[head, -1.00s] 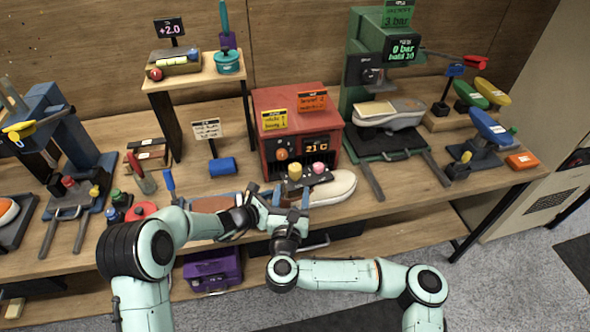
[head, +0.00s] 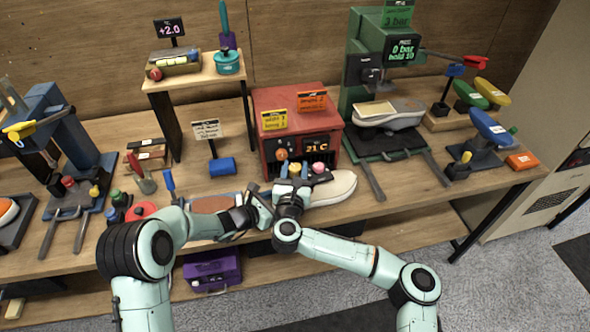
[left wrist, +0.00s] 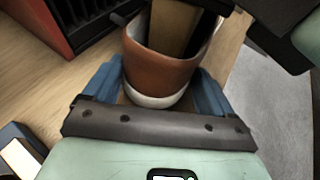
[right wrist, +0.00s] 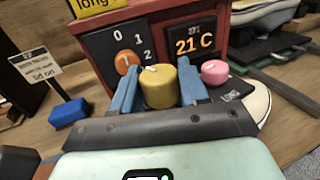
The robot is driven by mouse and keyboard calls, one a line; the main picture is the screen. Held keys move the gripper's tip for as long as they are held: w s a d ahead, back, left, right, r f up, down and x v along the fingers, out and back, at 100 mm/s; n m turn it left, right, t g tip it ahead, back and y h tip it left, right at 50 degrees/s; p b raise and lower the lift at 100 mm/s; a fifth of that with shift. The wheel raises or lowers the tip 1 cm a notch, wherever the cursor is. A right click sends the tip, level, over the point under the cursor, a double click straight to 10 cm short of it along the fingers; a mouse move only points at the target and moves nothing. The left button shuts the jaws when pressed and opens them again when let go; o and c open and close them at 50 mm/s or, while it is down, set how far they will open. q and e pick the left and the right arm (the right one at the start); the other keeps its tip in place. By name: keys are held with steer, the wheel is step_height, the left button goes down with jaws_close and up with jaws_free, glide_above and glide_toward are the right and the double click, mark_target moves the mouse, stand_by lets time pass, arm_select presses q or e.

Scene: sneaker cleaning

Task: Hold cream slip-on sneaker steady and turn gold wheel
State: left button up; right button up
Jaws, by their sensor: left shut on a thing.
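The cream slip-on sneaker (head: 335,188) lies in front of the red box, its cream toe pointing right. In the left wrist view its heel (left wrist: 158,68) is rust-brown with a pale sole. My left gripper (head: 262,205) is shut on that heel, a blue finger on each side. The gold wheel (right wrist: 158,88) is a short upright cylinder with a white mark on top, above the sneaker. It also shows in the head view (head: 295,169). My right gripper (right wrist: 160,95) is open, its blue fingers on either side of the wheel with narrow gaps visible.
A pink knob (right wrist: 214,72) sits just right of the gold wheel, near my right finger. The red box (head: 268,100) stands behind, with an orange dial (right wrist: 126,62) and a display reading 21 C. A blue block (right wrist: 69,112) lies left of it.

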steer(key=shift+c, duration=1.2)
steer(key=shift+a+m+h, duration=0.15)
steer(key=shift+m+h, duration=0.85)
steer(key=shift+h, duration=0.6)
steer(key=shift+m+g+h, duration=0.3)
steer(key=shift+m+h, duration=0.3)
steer(key=shift+h, duration=0.3)
steer(key=o, duration=1)
steer(key=shift+c, duration=0.2)
steer(key=v, duration=1.2)
